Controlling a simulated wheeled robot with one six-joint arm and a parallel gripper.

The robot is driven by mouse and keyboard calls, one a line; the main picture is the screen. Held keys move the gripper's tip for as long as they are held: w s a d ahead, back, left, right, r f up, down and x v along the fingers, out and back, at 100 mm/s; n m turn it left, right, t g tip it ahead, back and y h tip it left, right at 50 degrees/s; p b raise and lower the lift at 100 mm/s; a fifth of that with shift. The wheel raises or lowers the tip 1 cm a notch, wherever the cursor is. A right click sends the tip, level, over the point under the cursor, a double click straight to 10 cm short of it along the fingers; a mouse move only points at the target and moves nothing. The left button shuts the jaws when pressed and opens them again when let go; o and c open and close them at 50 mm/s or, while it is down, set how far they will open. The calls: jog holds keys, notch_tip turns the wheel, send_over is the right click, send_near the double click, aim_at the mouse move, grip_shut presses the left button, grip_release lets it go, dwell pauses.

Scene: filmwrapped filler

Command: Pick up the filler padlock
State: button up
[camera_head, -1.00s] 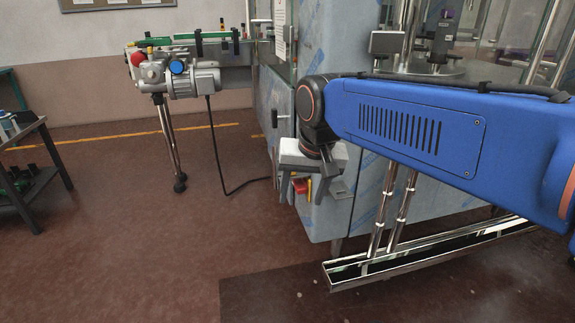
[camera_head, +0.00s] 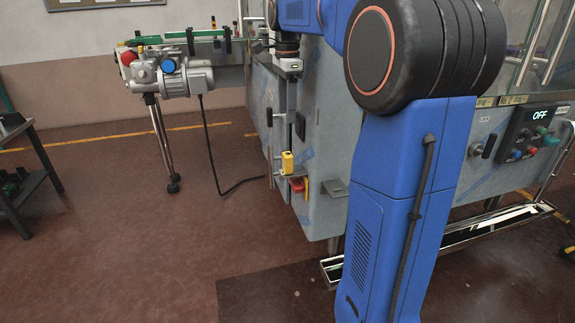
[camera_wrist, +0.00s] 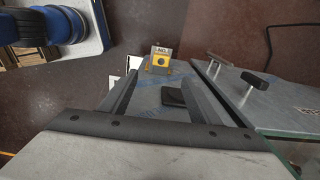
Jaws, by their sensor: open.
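The yellow padlock (camera_head: 287,162) hangs on the front edge of the grey filler cabinet, just above a red part. In the wrist view the padlock (camera_wrist: 160,62) shows a pale label, and it lies beyond the fingertips, roughly between them. My gripper (camera_head: 290,138) points down along the cabinet edge with its fingers above the padlock. The wrist view shows my gripper (camera_wrist: 158,80) open, its two dark fingers apart with nothing held between them. The padlock's shackle is not clear to see.
The film-wrapped cabinet (camera_head: 325,160) stands close beside the fingers. A red part (camera_head: 298,185) and a grey bracket (camera_head: 335,188) jut out below. A motor on a conveyor (camera_head: 172,76) stands left. A dark shelf (camera_head: 30,170) is far left.

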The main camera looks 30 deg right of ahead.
aim_at(288, 154)
jog(key=f, duration=1.7)
jog(key=shift+w+d+f, duration=0.15)
jog(key=shift+d, duration=0.1)
jog(key=c, duration=1.2)
